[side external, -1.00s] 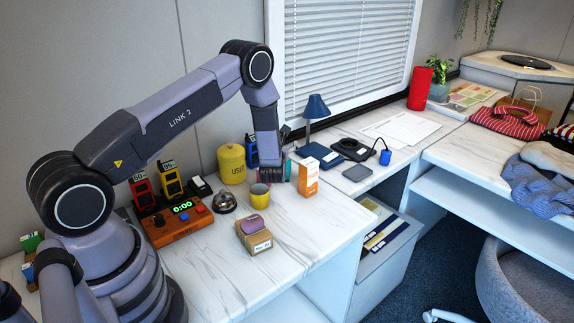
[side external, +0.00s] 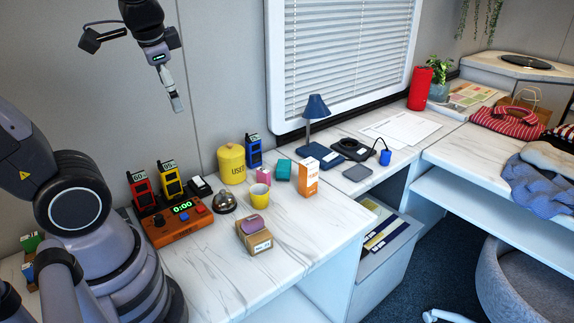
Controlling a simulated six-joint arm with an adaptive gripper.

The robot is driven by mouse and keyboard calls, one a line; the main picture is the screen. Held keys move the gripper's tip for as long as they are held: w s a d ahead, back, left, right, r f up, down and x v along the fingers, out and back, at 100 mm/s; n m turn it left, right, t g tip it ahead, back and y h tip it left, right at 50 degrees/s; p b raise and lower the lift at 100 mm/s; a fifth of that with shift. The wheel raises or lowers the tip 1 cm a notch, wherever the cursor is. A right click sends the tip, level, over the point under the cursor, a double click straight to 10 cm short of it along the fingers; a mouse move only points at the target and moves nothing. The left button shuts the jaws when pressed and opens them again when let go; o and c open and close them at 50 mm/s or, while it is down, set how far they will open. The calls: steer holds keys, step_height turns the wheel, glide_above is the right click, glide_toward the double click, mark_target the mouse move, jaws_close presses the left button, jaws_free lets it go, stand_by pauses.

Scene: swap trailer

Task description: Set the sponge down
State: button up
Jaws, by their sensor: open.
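Three small blocks look sponge-like; I cannot tell for sure which is the sponge. A pink block (side external: 263,175) and a teal block (side external: 283,170) rest on the white counter, side by side with a small gap, behind the yellow cup (side external: 260,196). A mauve rounded block (side external: 254,225) lies on top of a small cardboard box (side external: 255,241) nearer the front. My gripper (side external: 177,107) is open and empty, high in the air at upper left, well clear of the counter and all the blocks. Its fingers point down and overlap in this view.
A yellow "USED" canister (side external: 232,164), a blue device (side external: 254,151) and an orange-white carton (side external: 308,178) stand around the blocks. A bell (side external: 225,201) and a timer box (side external: 177,224) are to the left. The counter's front right is clear.

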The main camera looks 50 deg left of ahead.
steer(key=s+d+n+t+h, duration=0.2)
steer(key=s+d+h, duration=0.1)
steer(key=d, duration=0.3)
steer(key=shift+s+d+r+t+h, duration=0.35)
steer(key=shift+s+r+t+h, duration=0.05)
steer(key=shift+s+r, duration=0.05)
stand_by(0.7)
